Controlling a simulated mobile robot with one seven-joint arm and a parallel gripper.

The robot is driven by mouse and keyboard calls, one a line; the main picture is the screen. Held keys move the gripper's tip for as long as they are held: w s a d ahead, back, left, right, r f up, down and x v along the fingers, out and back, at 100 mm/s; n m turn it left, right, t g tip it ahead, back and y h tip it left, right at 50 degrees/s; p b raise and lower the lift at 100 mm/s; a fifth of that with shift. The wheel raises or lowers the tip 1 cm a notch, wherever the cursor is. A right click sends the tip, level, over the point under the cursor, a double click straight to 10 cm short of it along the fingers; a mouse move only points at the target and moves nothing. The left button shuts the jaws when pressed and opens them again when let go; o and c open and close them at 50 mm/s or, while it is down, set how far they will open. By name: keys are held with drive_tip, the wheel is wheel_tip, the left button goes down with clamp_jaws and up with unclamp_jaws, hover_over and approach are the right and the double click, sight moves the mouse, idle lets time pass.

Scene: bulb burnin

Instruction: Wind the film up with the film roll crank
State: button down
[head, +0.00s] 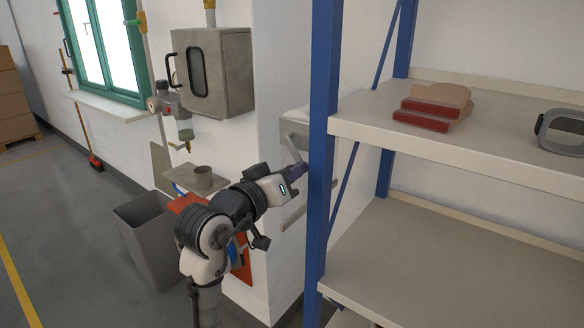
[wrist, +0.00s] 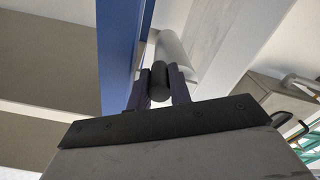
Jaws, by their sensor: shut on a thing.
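In the wrist view, my gripper (wrist: 158,88) is shut on a dark, rounded crank knob (wrist: 158,82) that sits between its two purple fingers. Behind the knob is a pale grey cylinder (wrist: 172,55), which looks like the film roll. In the head view, my gripper (head: 303,170) reaches in beside the blue shelf post. The grey bracket of the film roll holder (head: 291,137) shows on the white wall there, with a bit of pale film roll (head: 298,114) on top. The post hides the fingertips, the crank and much of the holder in the head view.
The blue shelf post (head: 321,150) stands very close to my gripper on its right. Shelves (head: 420,135) with red-and-tan objects (head: 435,105) are beyond it. A grey wall cabinet (head: 213,72), a small ledge with a cup (head: 202,177) and a grey bin (head: 150,235) are to the left.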

drive_tip(key=c, duration=1.3)
unclamp_jaws()
drive_tip(key=shift+f, duration=0.1)
